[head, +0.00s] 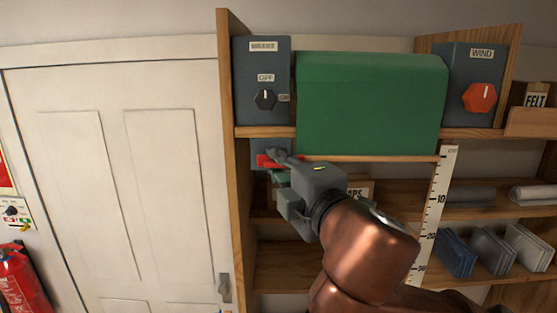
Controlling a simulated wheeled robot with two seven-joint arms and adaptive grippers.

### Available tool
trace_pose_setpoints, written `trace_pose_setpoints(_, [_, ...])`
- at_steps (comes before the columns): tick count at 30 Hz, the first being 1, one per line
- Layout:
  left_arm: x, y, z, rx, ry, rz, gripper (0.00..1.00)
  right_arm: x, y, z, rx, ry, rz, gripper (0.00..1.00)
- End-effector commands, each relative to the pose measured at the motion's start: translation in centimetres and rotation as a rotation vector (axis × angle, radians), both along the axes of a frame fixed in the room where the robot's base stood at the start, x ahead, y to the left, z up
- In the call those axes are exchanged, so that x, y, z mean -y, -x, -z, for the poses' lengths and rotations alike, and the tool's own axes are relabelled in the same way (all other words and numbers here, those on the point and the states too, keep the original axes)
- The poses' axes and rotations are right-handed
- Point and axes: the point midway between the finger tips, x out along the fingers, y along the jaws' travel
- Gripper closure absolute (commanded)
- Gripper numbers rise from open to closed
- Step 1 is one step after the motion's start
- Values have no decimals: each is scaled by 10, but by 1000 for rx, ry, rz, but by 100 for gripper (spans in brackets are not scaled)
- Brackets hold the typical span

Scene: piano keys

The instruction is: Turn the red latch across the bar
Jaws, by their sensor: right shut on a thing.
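The red latch (267,161) shows as a small red piece at the left end of the shelf unit, just under the upper board and in front of a blue-grey panel (258,148). My right gripper (275,162) is shut on the red latch, and its fingers hide much of it. I cannot tell the bar apart from the other parts near the gripper. My left gripper is not in view.
A green box (370,105) stands just above my right gripper, between a grey box with a black knob (265,99) and a WIND box with a red knob (479,97). A wooden upright (233,150) is close on the left. A ruler (437,205) hangs to the right.

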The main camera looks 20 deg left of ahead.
Motion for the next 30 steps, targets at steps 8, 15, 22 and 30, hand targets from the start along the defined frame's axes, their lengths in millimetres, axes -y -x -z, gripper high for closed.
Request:
trace_pose_setpoints(8, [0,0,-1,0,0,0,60,0,0,0,8,18,0,100])
trace_pose_setpoints(15, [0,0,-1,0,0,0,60,0,0,0,7,18,0,100])
trace_pose_setpoints(22, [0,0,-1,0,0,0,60,0,0,0,6,17,0,73])
trace_pose_setpoints(30, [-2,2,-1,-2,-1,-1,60,3,4,0,6,17,-1,73])
